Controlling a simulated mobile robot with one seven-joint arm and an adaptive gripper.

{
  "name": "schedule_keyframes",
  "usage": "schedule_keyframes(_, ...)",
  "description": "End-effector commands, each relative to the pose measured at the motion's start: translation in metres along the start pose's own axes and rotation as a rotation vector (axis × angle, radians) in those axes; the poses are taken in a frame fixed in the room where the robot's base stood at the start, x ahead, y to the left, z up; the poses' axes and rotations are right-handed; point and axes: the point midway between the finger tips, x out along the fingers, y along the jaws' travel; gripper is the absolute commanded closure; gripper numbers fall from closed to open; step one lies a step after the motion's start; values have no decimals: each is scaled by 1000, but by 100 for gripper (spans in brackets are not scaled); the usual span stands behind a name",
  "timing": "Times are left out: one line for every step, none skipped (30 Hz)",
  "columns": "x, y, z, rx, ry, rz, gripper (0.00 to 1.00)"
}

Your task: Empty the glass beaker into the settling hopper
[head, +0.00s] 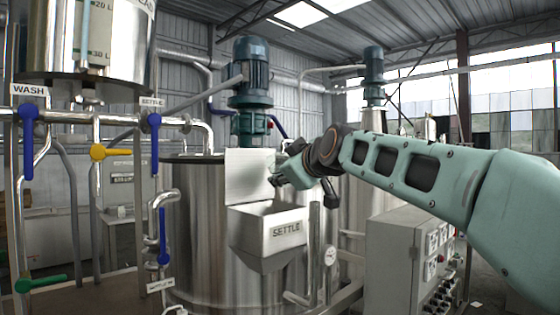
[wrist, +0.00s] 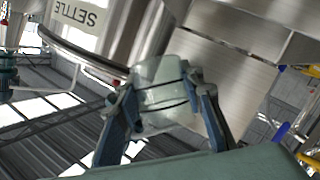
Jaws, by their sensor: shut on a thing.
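The settling hopper (head: 262,217) is an open steel box with a tall back plate and a sloped underside, marked SETTLE, on the front of a steel tank. My gripper (head: 281,172) is above the hopper's right part, in front of the back plate's right edge. In the wrist view my gripper (wrist: 156,90) is shut on the glass beaker (wrist: 160,72), pale and cloudy, with a finger on each side. The wrist picture is turned over, with the SETTLE label upside down. The beaker is hard to make out in the head view, and I cannot tell its contents.
The steel tank (head: 195,225) stands behind the hopper, with a blue motor (head: 251,75) on top. Pipes with blue, yellow and green valve handles (head: 111,153) are at the left. A grey control cabinet (head: 392,262) stands right of the hopper, below my arm.

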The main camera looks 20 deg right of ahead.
Motion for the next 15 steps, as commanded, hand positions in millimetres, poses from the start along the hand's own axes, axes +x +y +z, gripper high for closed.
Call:
schedule_keyframes(-1,4,-4,20,-6,-9,92)
schedule_keyframes(-1,4,-4,33,-10,-15,92)
schedule_keyframes(-1,3,-5,51,-15,-24,92)
schedule_keyframes(-2,3,-5,64,-19,-30,92)
schedule_keyframes(-2,3,-5,76,-24,-37,92)
schedule_keyframes(-2,2,-5,92,-29,-45,92)
schedule_keyframes(-2,2,-5,104,-32,-51,92)
schedule_keyframes(-2,2,-5,117,-36,-57,92)
schedule_keyframes(-2,2,-5,134,-41,-64,92)
schedule_keyframes(-2,2,-5,145,-44,-70,92)
schedule_keyframes(-2,2,-6,157,-48,-76,92)
schedule_keyframes(-2,1,-7,176,-53,-85,92)
schedule_keyframes(-3,1,-7,191,-58,-92,92)
schedule_keyframes(-3,1,-7,205,-63,-99,92)
schedule_keyframes(-4,1,-8,224,-69,-107,92)
